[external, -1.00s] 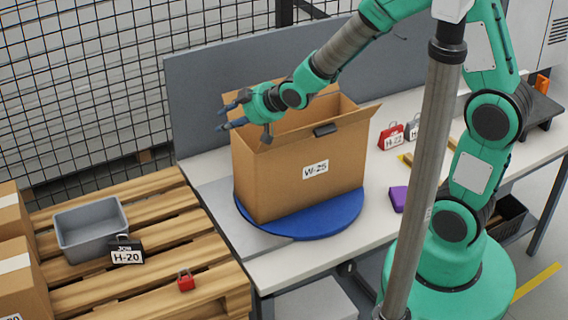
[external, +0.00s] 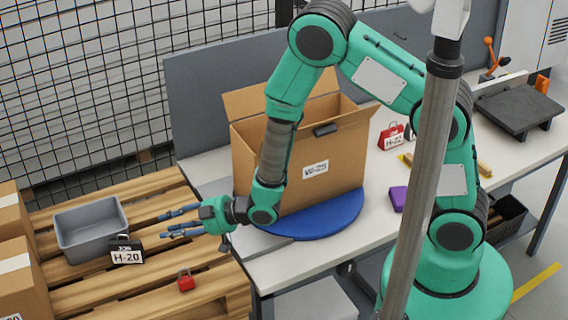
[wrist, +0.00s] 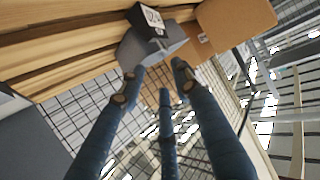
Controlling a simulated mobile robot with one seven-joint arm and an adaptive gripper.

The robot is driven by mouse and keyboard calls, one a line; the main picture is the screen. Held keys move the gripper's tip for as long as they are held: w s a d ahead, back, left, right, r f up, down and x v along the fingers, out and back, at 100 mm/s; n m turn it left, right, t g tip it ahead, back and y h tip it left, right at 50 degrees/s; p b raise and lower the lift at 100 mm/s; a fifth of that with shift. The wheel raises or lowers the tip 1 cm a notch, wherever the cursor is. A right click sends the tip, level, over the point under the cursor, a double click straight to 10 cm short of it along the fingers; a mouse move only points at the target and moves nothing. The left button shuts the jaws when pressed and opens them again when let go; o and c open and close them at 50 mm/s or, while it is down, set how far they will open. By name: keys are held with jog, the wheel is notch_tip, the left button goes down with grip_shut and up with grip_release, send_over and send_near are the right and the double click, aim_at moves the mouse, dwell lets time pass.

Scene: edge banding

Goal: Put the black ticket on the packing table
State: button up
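The black ticket (external: 126,251), labelled H-20, stands on the wooden pallet in front of the grey bin; in the wrist view it shows at the top (wrist: 148,18). The packing table (external: 292,262) is the white-topped bench to the right of the pallet. My gripper (external: 168,224) is open and empty, above the pallet's right part, with its fingers pointing left. It is to the right of the ticket and apart from it. In the wrist view its blue fingers (wrist: 158,85) are spread with nothing between them.
A grey bin (external: 75,246) and a small red ticket (external: 186,283) are on the pallet. A red H-22 ticket (external: 391,138) and a purple item (external: 398,199) are on the table.

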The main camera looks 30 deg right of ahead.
jog(key=shift+a, duration=0.1)
dwell(0.3)
send_near(137, 240)
jog(key=shift+w+a+r, duration=0.25)
jog(key=shift+w+a, duration=0.45)
jog(key=shift+a, duration=0.2)
jog(key=shift+w+a+r, duration=0.3)
jog(key=shift+w+a, duration=0.4)
jog(key=shift+a, duration=0.2)
jog(key=shift+x, duration=2.6)
jog(key=shift+s+f, duration=0.1)
grip_shut()
